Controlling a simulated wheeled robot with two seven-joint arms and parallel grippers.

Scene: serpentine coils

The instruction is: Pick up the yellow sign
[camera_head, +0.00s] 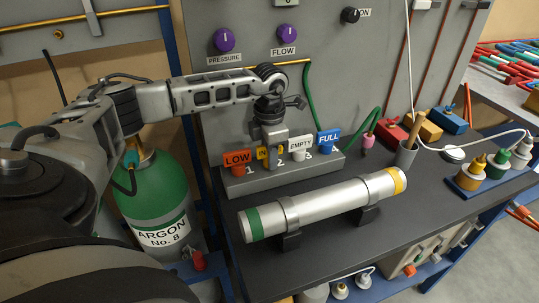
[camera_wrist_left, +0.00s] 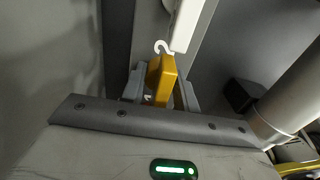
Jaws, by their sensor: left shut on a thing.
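The yellow sign (camera_head: 262,153) is partly hidden by my left gripper (camera_head: 273,150) in the head view. It sits between the orange LOW sign (camera_head: 237,158) and the white EMPTY sign (camera_head: 301,145) on a grey numbered stand (camera_head: 240,185). I cannot tell whether the sign is clear of the stand. My right gripper is not in view.
A blue FULL sign (camera_head: 328,138) stands at the stand's right end. A silver cylinder (camera_head: 330,200) with green and yellow bands lies on brackets in front. A panel with purple knobs (camera_head: 224,40) rises behind. A green argon bottle (camera_head: 155,190) stands at left.

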